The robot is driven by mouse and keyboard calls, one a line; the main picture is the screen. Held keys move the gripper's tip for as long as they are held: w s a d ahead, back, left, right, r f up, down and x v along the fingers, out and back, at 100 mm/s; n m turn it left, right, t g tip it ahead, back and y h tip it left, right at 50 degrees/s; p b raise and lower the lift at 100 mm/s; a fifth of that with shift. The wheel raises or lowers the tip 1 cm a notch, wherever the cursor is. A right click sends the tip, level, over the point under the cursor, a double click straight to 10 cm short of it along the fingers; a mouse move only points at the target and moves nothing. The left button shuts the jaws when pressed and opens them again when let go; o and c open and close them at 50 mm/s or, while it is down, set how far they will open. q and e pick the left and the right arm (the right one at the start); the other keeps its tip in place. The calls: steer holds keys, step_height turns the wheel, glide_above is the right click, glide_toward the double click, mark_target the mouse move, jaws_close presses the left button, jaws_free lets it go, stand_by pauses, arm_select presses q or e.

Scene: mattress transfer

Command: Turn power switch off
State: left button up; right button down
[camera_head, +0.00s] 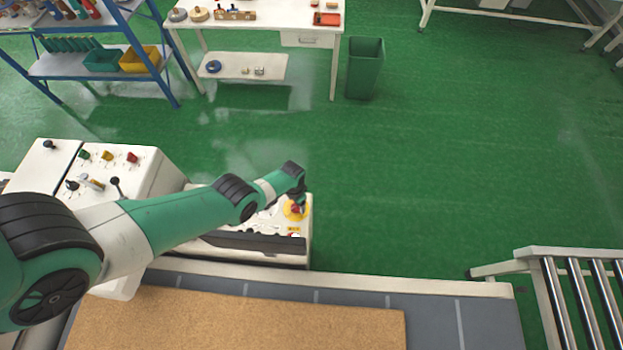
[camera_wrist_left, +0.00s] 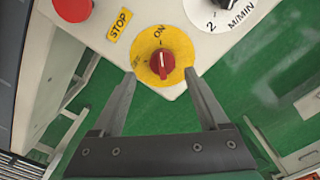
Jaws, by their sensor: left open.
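The power switch (camera_wrist_left: 162,64) is a red rotary knob on a round yellow plate at the corner of a white control panel. The plate reads "ON" near its top; a second label on its left is too small to read surely. A pale line on the knob points roughly up. In the head view the yellow plate (camera_head: 291,213) shows partly behind my left gripper (camera_head: 299,203). In the wrist view my left gripper (camera_wrist_left: 160,77) is open, its fingertips on either side of the knob; contact cannot be told. My right gripper is not in view.
A red button (camera_wrist_left: 73,8), a yellow "STOP" label (camera_wrist_left: 119,24) and a black "M/MIN" dial (camera_wrist_left: 222,5) share the panel. A brown mattress (camera_head: 240,322) lies at the front.

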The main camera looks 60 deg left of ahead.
mark_target(295, 206)
arm_select(q)
steer(key=f+b, duration=0.1)
steer(key=f, duration=0.1)
steer(key=f+b, duration=0.1)
steer(key=f, duration=0.1)
steer(key=shift+s+a, duration=0.15)
steer(key=shift+s, duration=0.05)
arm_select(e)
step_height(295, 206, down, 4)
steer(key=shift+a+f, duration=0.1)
arm_select(q)
jaws_close()
